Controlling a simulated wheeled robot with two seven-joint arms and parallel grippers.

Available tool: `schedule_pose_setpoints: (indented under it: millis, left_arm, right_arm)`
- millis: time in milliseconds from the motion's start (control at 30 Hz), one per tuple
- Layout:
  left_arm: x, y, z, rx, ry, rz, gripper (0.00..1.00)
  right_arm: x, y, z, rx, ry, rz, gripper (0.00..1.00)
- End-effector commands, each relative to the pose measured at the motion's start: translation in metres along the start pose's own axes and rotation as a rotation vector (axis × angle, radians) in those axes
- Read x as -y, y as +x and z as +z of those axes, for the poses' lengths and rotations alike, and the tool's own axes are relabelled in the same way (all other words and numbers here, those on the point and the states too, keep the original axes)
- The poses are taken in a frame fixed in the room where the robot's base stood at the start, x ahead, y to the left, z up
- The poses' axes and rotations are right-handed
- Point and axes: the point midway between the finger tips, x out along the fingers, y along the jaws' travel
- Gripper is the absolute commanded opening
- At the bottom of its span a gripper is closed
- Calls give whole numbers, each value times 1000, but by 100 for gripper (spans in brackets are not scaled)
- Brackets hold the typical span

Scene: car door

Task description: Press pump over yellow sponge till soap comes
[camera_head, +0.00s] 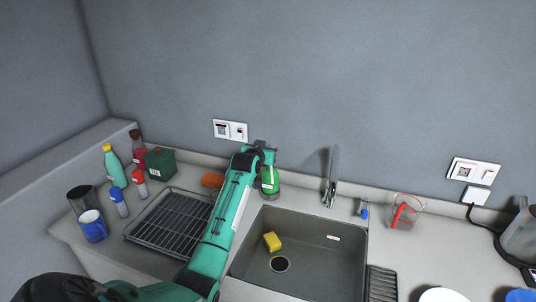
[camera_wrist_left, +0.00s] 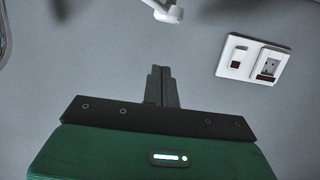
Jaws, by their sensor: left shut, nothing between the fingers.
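The yellow sponge (camera_head: 272,242) lies in the grey sink basin (camera_head: 320,250), beside the round drain. A green soap bottle (camera_head: 270,181) stands behind the sink's back left corner. My left gripper (camera_head: 262,146) is at the top of the bottle, in front of the wall, and hides its pump head in the head view. In the left wrist view its fingers (camera_wrist_left: 161,72) are shut together with nothing between them. A white part, seemingly the pump nozzle (camera_wrist_left: 165,12), shows at the top edge there, apart from the fingers. I cannot tell whether the gripper touches the pump.
A faucet (camera_head: 330,178) stands behind the sink. An orange-brown item (camera_head: 212,180) lies behind the black drying rack (camera_head: 170,228). Several bottles and a blue mug (camera_head: 93,226) stand at the left. A measuring cup (camera_head: 405,212) is at the right. A wall socket (camera_head: 230,130) is close behind my gripper.

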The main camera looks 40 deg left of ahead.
Motion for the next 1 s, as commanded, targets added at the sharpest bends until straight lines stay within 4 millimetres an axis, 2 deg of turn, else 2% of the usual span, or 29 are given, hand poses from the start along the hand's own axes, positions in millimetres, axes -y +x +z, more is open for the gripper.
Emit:
schedule_pose_setpoints:
  millis: [167, 233, 400, 567, 867, 1000]
  left_arm:
    - [0, 21, -2, 1, 1, 0, 0]
    - [0, 23, 12, 6, 1, 0, 0]
    - [0, 28, 31, 3, 0, 0, 0]
    - [0, 30, 39, 1, 1, 0, 0]
    - [0, 30, 40, 0, 1, 0, 0]
    - [0, 32, 49, 1, 1, 0, 0]
  right_arm:
    - [0, -9, -1, -1, 0, 0, 36]
    - [0, -17, -2, -1, 0, 0, 36]
    - [0, -24, -4, -2, 0, -1, 36]
    - [1, -25, -4, -2, 1, -2, 36]
    - [2, -24, -4, -3, 1, -3, 36]
    - [2, -17, -3, -2, 1, -3, 36]
